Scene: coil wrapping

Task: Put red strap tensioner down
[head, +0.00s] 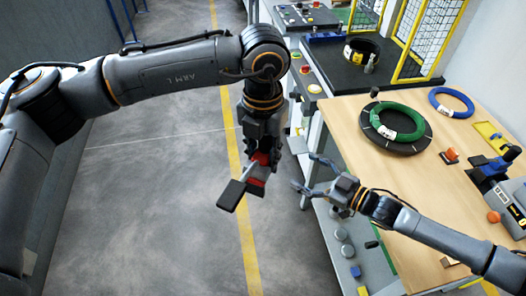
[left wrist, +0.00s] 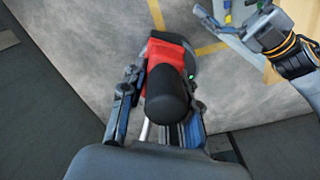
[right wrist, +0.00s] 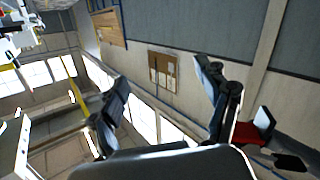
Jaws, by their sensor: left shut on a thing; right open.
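The red strap tensioner (head: 257,182) has a red body and dark grey end parts. My left gripper (head: 262,152) is shut on it and holds it in the air over the floor, left of the table. In the left wrist view the tensioner (left wrist: 160,54) sits between the fingers, with a black rounded part (left wrist: 168,95) toward the camera. My right gripper (head: 318,174) is open and empty near the table's left edge, to the right of the tensioner. In the right wrist view its fingers (right wrist: 165,105) are apart, and the tensioner (right wrist: 252,133) shows beyond them at right.
The wooden table (head: 440,190) holds a green coil (head: 418,120) on a black turntable (head: 385,145), a blue coil (head: 452,91), and a blue-and-black device (head: 490,172) at right. Orange-topped items lie nearby. Behind is a machine with a yellow cage (head: 430,40). The front middle of the table is partly clear.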

